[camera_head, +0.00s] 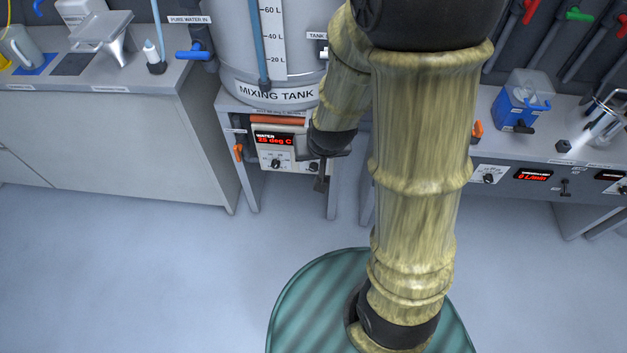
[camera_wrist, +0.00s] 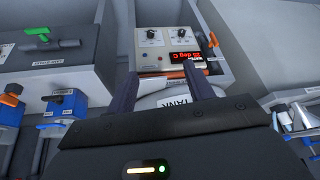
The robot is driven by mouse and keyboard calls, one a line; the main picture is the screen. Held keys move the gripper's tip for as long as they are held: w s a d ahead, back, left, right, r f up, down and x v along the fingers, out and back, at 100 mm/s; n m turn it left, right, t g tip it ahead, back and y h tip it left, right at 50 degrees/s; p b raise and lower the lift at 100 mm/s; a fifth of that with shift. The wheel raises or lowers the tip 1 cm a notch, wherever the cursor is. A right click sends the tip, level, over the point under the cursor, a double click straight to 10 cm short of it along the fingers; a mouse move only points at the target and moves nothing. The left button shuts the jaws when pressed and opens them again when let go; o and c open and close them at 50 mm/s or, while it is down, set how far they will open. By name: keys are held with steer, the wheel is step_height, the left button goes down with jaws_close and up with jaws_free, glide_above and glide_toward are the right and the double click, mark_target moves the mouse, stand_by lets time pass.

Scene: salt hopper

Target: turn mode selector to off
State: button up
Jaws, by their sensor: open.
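The control panel (camera_head: 258,160) under the mixing tank has a red "25 deg C" display (camera_head: 274,140) and dial knobs. One knob (camera_head: 276,163) sits below the display and a second knob (camera_head: 314,166) is to its right, beside my gripper (camera_head: 321,178). In the wrist view the panel appears upside down, with both knobs (camera_wrist: 151,33) (camera_wrist: 179,33) beyond the fingertips. Knob labels are too small to read, so I cannot tell which is the mode selector. My gripper (camera_wrist: 160,86) is open and empty, apart from the knobs; the right finger overlaps the display.
The mixing tank (camera_head: 233,76) stands above the panel. An orange bar (camera_head: 278,119) runs above the display, and an orange-handled valve (camera_head: 238,152) is at the panel's left. Counters stand left (camera_head: 100,130) and right (camera_head: 560,160). The floor in front (camera_head: 150,270) is clear.

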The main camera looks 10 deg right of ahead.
mark_target(314, 170)
steer(key=w+f+n+t+h+b, duration=0.1)
steer(key=f+t+b, duration=0.3)
steer(key=f+b, duration=0.6)
steer(key=w+f+n+t+h+b, duration=0.1)
steer(key=w+f+t+h+b, duration=0.1)
steer(key=f+b, duration=0.8)
steer(key=w+a+f+n+t+h+b, duration=0.1)
steer(key=f+t+b, duration=0.4)
steer(key=f, duration=1.5)
steer(key=w+n+h+b, duration=0.1)
steer(key=h+b, duration=0.1)
steer(key=b, duration=0.3)
steer(key=shift+w+t, duration=0.3)
steer(key=shift+t, duration=0.1)
steer(key=b+x, duration=0.4)
steer(key=x, duration=1.3)
steer(key=shift+w, duration=0.15)
